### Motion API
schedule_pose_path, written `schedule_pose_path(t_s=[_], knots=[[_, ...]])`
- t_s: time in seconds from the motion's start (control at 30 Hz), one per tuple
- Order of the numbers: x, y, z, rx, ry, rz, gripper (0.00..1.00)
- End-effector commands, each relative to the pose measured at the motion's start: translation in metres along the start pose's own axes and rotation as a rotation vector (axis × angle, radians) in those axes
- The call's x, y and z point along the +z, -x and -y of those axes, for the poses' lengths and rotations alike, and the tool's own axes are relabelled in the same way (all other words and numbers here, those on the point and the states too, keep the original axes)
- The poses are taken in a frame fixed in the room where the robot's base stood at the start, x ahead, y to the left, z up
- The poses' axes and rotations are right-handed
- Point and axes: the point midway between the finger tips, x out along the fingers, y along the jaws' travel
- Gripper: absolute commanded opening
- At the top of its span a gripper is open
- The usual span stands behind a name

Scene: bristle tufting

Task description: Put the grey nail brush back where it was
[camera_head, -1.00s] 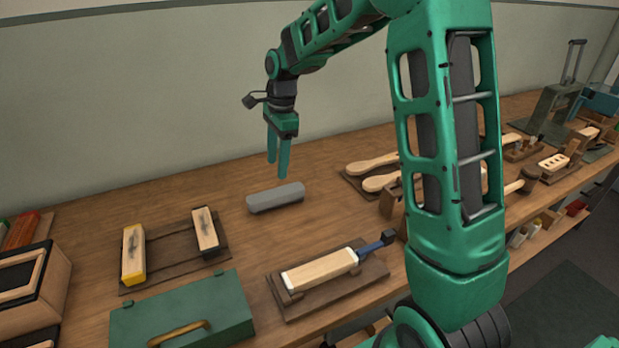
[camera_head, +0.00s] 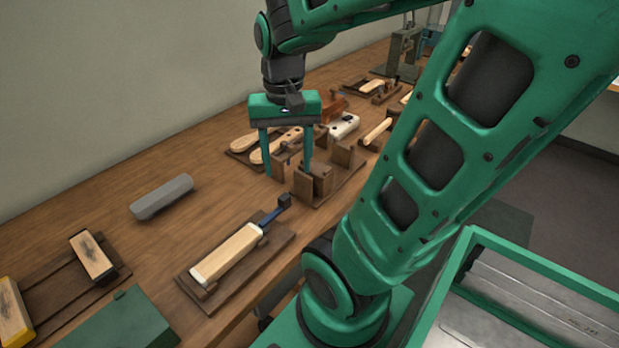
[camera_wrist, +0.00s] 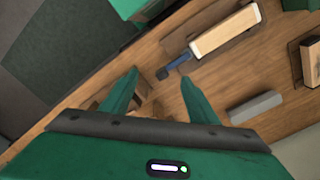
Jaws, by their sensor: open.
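The grey nail brush (camera_head: 161,196), a plain grey block with bevelled edges, lies alone on the wooden bench, left of my gripper. It also shows at the right in the wrist view (camera_wrist: 256,108). My gripper (camera_head: 288,172) is open and empty, its fingers pointing down over a brown wooden holder (camera_head: 322,180) with several upright blocks. In the wrist view, the fingers (camera_wrist: 160,77) are apart with nothing held between them. The gripper is well apart from the brush. I cannot tell whether the fingertips touch the holder.
A pale wooden block with a blue handle (camera_head: 230,252) lies on a brown board in front. Paddle-shaped wooden pieces (camera_head: 277,145) lie behind the gripper. A rack with two blocks (camera_head: 91,256) and a green box (camera_head: 120,325) are at left. The bench around the brush is clear.

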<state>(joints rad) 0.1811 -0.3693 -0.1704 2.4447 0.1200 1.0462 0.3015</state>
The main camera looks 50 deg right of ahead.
Motion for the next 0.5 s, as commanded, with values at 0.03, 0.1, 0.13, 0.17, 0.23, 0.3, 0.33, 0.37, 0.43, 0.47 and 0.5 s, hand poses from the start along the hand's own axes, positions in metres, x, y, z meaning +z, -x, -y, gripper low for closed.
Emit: schedule_pose_path(t_s=[0.03, 0.1, 0.13, 0.17, 0.23, 0.3, 0.33, 0.37, 0.43, 0.47, 0.5], knots=[[0.014, -0.003, -0.015, -0.004, 0.04, 0.0, 0.54], [0.028, -0.009, -0.029, -0.005, 0.098, 0.004, 0.54], [0.033, -0.01, -0.034, -0.006, 0.118, 0.004, 0.54], [0.037, -0.012, -0.038, -0.006, 0.136, 0.007, 0.54], [0.044, -0.015, -0.045, -0.008, 0.166, 0.008, 0.54], [0.048, -0.017, -0.049, -0.008, 0.183, 0.011, 0.54], [0.049, -0.017, -0.05, -0.008, 0.188, 0.011, 0.54], [0.049, -0.018, -0.05, -0.008, 0.19, 0.011, 0.54], [0.049, -0.018, -0.05, -0.008, 0.191, 0.011, 0.54], [0.049, -0.018, -0.05, -0.008, 0.191, 0.011, 0.54], [0.049, -0.018, -0.05, -0.008, 0.191, 0.011, 0.54]])
